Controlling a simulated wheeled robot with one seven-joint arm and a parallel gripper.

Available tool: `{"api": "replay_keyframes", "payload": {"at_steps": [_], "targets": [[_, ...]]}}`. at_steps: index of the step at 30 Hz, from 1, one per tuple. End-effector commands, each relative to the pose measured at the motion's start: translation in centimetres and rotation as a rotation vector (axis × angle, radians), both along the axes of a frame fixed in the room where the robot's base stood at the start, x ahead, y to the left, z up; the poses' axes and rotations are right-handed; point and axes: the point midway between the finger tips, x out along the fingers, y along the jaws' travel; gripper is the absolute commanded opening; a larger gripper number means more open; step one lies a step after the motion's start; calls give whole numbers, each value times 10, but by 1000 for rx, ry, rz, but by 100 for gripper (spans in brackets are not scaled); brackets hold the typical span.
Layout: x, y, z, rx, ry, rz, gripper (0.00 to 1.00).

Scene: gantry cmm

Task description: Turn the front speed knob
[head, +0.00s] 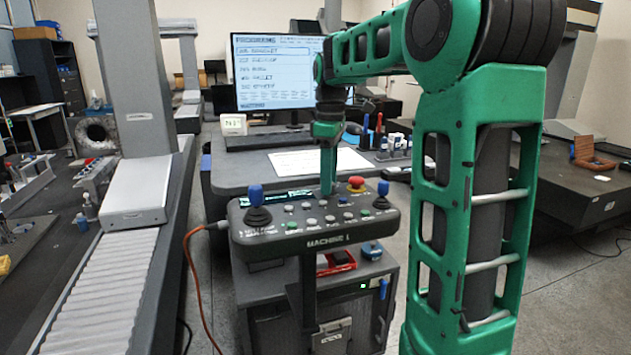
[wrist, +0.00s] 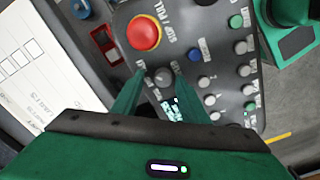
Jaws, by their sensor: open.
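The control panel (head: 345,238), marked MACHINE 1, stands in front of the desk in the head view. My gripper (head: 328,192) points down over the back of its top face. In the wrist view my gripper (wrist: 159,72) is open, its two green fingers on either side of a small grey round knob (wrist: 162,77). The knob sits between the red stop button and the small lit display (wrist: 173,109). I cannot read a label that says whether it is the front speed knob. I cannot tell whether the fingers touch it. In the head view my fingers hide that spot.
The red stop button (wrist: 145,32) stands close to my fingertips. Several buttons (wrist: 208,83) lie to the right. Blue-topped joysticks (head: 257,200) rise at both panel ends. A monitor (head: 275,75) and paper (head: 300,162) are on the desk behind. An orange cable (head: 190,260) hangs left.

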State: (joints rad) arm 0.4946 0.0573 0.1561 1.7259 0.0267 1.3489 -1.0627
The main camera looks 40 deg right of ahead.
Motion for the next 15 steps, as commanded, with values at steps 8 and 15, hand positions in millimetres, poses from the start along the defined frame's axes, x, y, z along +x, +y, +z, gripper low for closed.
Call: {"api": "replay_keyframes", "payload": {"at_steps": [8,15], "targets": [[2,1,21,-2,-3,4,40],[5,1,66,-4,-2,3,40]]}}
